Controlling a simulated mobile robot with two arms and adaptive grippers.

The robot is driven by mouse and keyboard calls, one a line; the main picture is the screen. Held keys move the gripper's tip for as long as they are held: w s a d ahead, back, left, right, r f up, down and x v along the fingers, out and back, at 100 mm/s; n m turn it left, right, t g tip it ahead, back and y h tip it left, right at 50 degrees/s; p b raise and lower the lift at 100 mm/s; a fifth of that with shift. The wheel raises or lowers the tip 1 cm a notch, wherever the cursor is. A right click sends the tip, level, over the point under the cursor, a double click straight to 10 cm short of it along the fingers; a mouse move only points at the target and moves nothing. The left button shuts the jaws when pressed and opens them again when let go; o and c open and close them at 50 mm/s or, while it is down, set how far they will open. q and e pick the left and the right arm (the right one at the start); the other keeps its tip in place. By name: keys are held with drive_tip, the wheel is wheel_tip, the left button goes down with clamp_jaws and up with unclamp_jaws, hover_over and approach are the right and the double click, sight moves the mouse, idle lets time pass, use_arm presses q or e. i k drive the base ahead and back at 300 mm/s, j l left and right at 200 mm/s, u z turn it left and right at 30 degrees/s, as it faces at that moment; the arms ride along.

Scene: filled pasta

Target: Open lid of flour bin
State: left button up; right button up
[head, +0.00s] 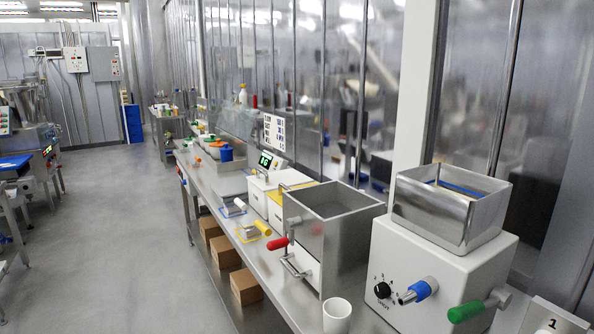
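Neither of my grippers shows in the head view. I cannot tell for sure which thing is the flour bin. A white box-like unit with a yellow top edge (281,207) stands on the long steel counter (231,232), beside a white unit with a lit green display (265,160). No lid can be made out clearly as closed or open.
A white machine (440,268) with an open steel hopper, a blue part and a green handle stands at the near right. A white cup (337,315) is at the counter's front edge. Cardboard boxes (226,252) sit below. The floor (110,220) at left is clear.

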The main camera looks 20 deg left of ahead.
sight(279, 174)
drive_tip(key=i+j+z, duration=0.15)
drive_tip(key=j, duration=0.35)
drive_tip(key=i+j+z, duration=0.15)
drive_tip(key=j, duration=0.4)
drive_tip(key=i+j+z, duration=0.2)
drive_tip(key=j, duration=0.35)
drive_tip(key=j+z, duration=0.15)
drive_tip(key=j, duration=0.35)
drive_tip(key=k, duration=0.05)
